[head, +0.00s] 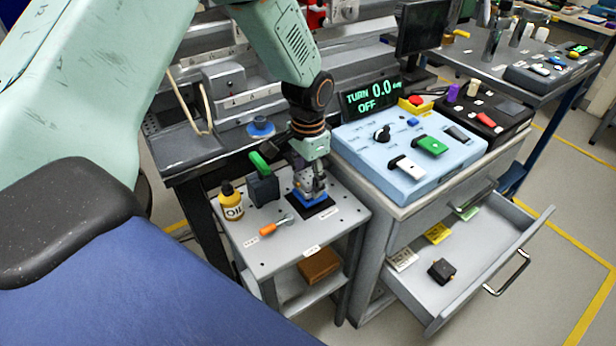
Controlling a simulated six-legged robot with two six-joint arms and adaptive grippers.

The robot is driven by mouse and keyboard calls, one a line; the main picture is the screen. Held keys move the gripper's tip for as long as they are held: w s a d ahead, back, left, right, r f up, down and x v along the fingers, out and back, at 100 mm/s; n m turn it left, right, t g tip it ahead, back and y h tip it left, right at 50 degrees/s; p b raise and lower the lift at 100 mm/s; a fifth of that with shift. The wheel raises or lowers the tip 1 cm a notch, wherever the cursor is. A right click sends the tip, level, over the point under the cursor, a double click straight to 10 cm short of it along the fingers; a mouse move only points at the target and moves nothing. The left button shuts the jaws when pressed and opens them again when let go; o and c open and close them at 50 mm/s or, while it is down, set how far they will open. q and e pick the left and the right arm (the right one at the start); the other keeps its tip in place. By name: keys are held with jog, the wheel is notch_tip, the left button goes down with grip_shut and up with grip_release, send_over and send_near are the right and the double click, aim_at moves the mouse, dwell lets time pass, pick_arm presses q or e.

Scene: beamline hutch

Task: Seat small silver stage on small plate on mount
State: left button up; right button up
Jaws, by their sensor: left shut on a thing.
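My left gripper (312,188) points down over the small side table. It is shut on a small silver-grey piece, which looks like the small silver stage (304,183) and is mostly hidden by the fingers. Right under it is a blue block (301,199) on a flat black base (320,211); these look like the small plate and mount, but I cannot tell them apart clearly. The silver piece is at or just above the blue block; I cannot tell whether they touch. My right gripper is not in view.
On the side table (345,205) stand a yellow oil bottle (231,201), a dark block (264,189) and an orange-handled screwdriver (271,229). A pale blue control box (385,175) stands close on the right. An open drawer (500,238) juts out below it, holding a black part (441,270).

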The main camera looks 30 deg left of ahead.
pick_arm(q)
jog(key=shift+f, duration=0.1)
dwell(0.3)
jog(key=shift+f, duration=0.5)
dwell(0.3)
jog(key=o, duration=1.6)
notch_tip(320, 180, up, 12)
